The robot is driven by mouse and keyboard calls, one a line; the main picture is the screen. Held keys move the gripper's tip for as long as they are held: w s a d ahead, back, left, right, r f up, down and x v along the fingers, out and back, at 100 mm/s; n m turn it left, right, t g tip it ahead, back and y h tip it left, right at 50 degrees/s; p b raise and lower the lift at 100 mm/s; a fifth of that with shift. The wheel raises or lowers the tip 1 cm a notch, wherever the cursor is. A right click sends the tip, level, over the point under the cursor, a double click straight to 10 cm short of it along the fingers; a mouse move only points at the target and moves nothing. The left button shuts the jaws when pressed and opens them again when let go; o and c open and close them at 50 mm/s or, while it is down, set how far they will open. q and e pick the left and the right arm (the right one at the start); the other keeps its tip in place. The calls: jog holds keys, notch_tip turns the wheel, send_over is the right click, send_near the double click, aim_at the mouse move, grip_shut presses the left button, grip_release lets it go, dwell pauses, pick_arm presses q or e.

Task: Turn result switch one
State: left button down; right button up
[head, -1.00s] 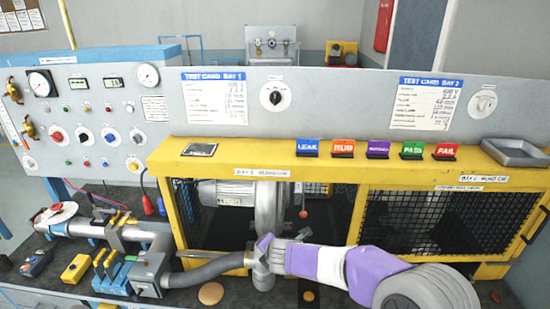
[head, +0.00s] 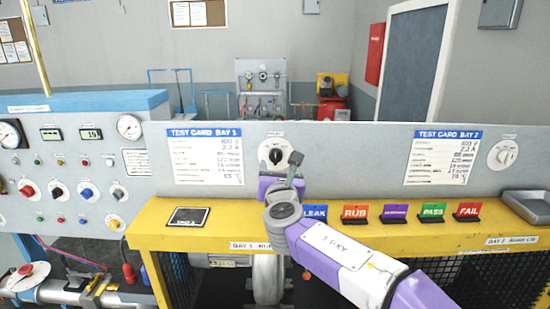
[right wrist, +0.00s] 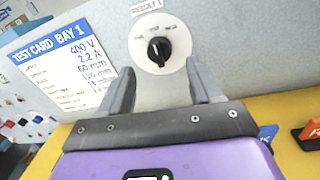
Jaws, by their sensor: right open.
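Result switch one is a black knob (head: 275,155) on a round white dial (head: 264,151) on the grey upright panel, between the two test cards. In the right wrist view the knob (right wrist: 160,51) stands roughly upright under a label ending in 1. My right gripper (head: 291,168) is raised in front of the panel, just below and slightly right of the knob. In the right wrist view its two fingers (right wrist: 162,84) are apart and empty, with the knob beyond and between them. No contact with the knob shows. My left gripper is out of view.
A second, pale dial (head: 503,154) is at the panel's right. Coloured result tags, including a red FAIL tag (head: 468,212), stand on the yellow ledge (head: 150,222) below. A grey tray (head: 530,205) sits at the right end. A gauge panel (head: 75,165) is at the left.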

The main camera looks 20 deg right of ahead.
aim_at(275, 160)
jog(key=p+x, duration=0.1)
jog(key=x, duration=0.4)
jog(key=shift+f, duration=0.15)
jog(key=shift+w+a, duration=0.1)
jog(key=shift+c, duration=0.2)
jog(key=c, duration=1)
jog(key=m+b, duration=0.2)
jog(key=b, duration=0.1)
jog(key=m+b, duration=0.2)
jog(key=shift+f, duration=0.25)
jog(key=m+b, duration=0.3)
jog(key=shift+a+r+m+t, duration=0.1)
jog(key=shift+m+t, duration=0.2)
jog(key=shift+m, duration=0.1)
jog(key=shift+r+m+b, duration=0.1)
jog(key=shift+m+b, duration=0.55)
jog(key=shift+m, duration=0.05)
